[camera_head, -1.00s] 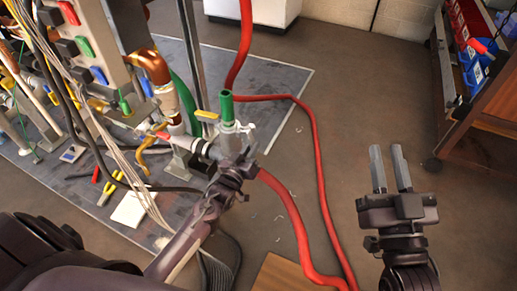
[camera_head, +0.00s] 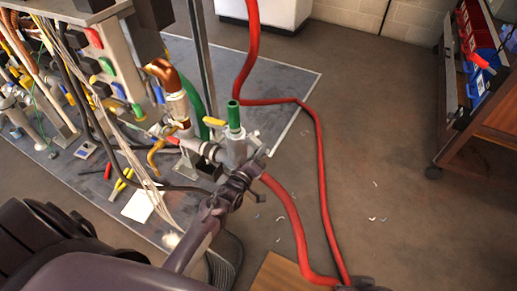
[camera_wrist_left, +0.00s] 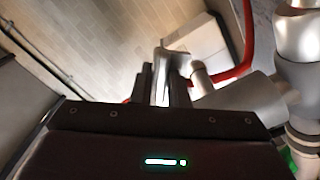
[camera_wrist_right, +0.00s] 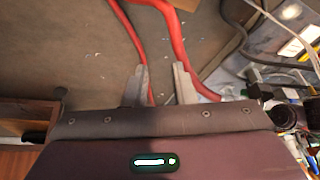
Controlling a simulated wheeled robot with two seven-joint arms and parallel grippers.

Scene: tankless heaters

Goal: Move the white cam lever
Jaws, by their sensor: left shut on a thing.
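The silver-white pipe fitting (camera_head: 236,150) with a green capped top (camera_head: 233,115) stands at the centre of the head view. My left gripper (camera_head: 256,163) is at its right side. In the left wrist view my left gripper (camera_wrist_left: 162,88) is shut on a pale, narrow piece, the white cam lever (camera_wrist_left: 160,82), beside the grey fitting (camera_wrist_left: 240,103). The fingers hide much of the lever. My right gripper (camera_wrist_right: 160,85) is open and empty in the right wrist view, above the floor and hoses. Only a bit of it shows at the bottom of the head view.
Red hoses (camera_head: 322,190) run across the floor right of the fitting. A yellow handle (camera_head: 215,122), copper pipe and cables crowd the left. A cart with bins (camera_head: 480,45) stands at far right. The floor (camera_head: 385,140) between is mostly clear.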

